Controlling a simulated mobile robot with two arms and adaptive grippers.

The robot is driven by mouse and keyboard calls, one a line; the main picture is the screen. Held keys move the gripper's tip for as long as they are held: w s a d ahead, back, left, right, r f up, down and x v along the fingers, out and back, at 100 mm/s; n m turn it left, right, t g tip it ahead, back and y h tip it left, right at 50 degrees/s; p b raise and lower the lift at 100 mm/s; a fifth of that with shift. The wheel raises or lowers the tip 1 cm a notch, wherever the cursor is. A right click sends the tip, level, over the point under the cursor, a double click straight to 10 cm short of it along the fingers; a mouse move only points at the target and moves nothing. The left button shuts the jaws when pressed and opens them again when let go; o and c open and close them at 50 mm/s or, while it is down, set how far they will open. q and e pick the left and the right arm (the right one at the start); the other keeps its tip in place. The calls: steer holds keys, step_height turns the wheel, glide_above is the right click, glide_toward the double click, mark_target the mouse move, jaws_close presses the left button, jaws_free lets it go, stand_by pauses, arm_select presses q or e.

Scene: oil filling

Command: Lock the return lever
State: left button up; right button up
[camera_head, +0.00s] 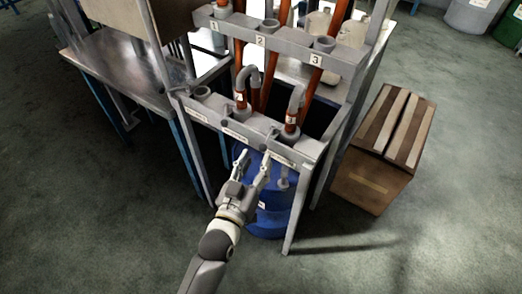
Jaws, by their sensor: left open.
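A grey metal rack with a front bar (207,118) stands ahead of my left gripper. The bar carries small labels, and a small dark part (271,136) sits on it near my right-hand fingertip. I cannot tell for sure whether this is the return lever, or how it is set. My left gripper (256,159) is open and empty, just below and in front of the bar. Its fingers point up toward the bar; I cannot tell whether they touch it. My right gripper is not in view.
Hooked nozzles on orange-brown hoses stand behind the front bar, under a rail numbered 1 to 3 (260,40). A blue drum (271,222) stands beneath the rack. A cardboard box (365,190) is at right, a metal table (112,62) at left. Floor is free in front.

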arm_select(q)
steer(key=v, duration=0.6)
steer(key=shift+s, duration=0.2)
steer(key=shift+c, duration=0.2)
